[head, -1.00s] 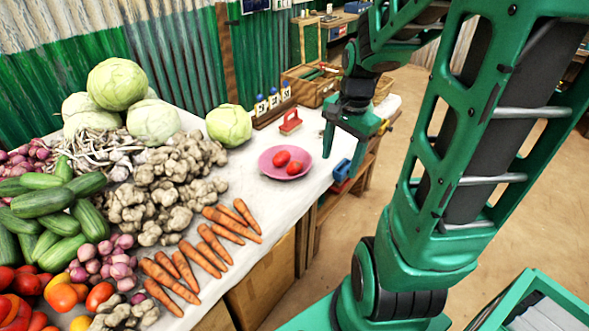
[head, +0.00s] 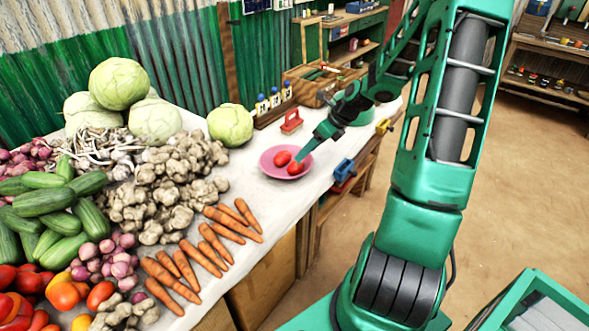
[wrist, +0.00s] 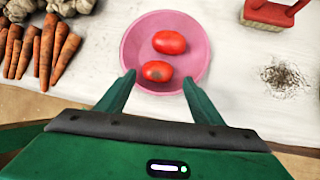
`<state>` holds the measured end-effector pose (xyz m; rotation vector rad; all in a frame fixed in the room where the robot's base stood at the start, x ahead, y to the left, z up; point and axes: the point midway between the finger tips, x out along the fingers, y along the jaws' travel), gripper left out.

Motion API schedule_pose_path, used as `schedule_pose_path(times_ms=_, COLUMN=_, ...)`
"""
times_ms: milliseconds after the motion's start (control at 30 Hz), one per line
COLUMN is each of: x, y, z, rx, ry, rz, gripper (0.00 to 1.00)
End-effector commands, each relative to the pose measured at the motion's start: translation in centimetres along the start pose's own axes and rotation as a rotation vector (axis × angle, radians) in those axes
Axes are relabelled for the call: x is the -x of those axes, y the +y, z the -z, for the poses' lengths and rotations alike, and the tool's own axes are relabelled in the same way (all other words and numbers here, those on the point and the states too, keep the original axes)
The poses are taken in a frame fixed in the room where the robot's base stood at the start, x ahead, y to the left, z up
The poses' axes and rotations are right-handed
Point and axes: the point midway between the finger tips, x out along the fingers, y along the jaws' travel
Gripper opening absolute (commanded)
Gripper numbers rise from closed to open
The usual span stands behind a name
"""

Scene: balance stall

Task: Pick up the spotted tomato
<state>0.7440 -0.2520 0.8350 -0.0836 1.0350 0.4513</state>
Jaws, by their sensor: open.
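The spotted tomato (wrist: 157,71) is red with a dark patch and lies in a pink plate (wrist: 135,42). A plain red tomato (wrist: 169,42) lies beside it, farther from my gripper. In the head view the spotted tomato (head: 295,168) is the right one of the two on the plate (head: 268,169). My gripper (wrist: 159,80) is open and empty, its fingertips one on each side of the spotted tomato in the wrist view. In the head view my gripper (head: 302,156) reaches over the plate's right rim. Its height above the tomato is hard to tell.
A red brush (head: 291,122) stands behind the plate. Carrots (head: 215,243), ginger (head: 165,190) and a cabbage (head: 230,125) lie to the left. A blue clamp-like object (head: 344,170) is at the table's right edge. A dark crumbly patch (wrist: 285,76) is on the cloth.

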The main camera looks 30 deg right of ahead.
Motion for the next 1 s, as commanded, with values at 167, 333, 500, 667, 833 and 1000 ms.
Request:
schedule_pose_path(times_ms=167, x=-2.0, y=0.1, z=0.0, rx=0.002, ry=0.001, rz=-0.001, gripper=0.61)
schedule_pose_path(times_ms=333, x=-3.0, y=0.1, z=0.2, rx=0.002, ry=0.002, rz=-0.001, gripper=0.61)
schedule_pose_path(times_ms=500, x=-5.3, y=0.4, z=0.7, rx=0.002, ry=0.003, rz=-0.004, gripper=0.61)
schedule_pose_path(times_ms=667, x=-7.0, y=0.3, z=0.6, rx=0.003, ry=0.002, rz=-0.001, gripper=0.61)
schedule_pose_path(times_ms=833, x=-7.5, y=0.2, z=0.6, rx=0.003, ry=0.002, rz=0.001, gripper=0.61)
schedule_pose_path(times_ms=1000, x=-7.5, y=0.2, z=0.6, rx=0.003, ry=0.002, rz=0.001, gripper=0.56)
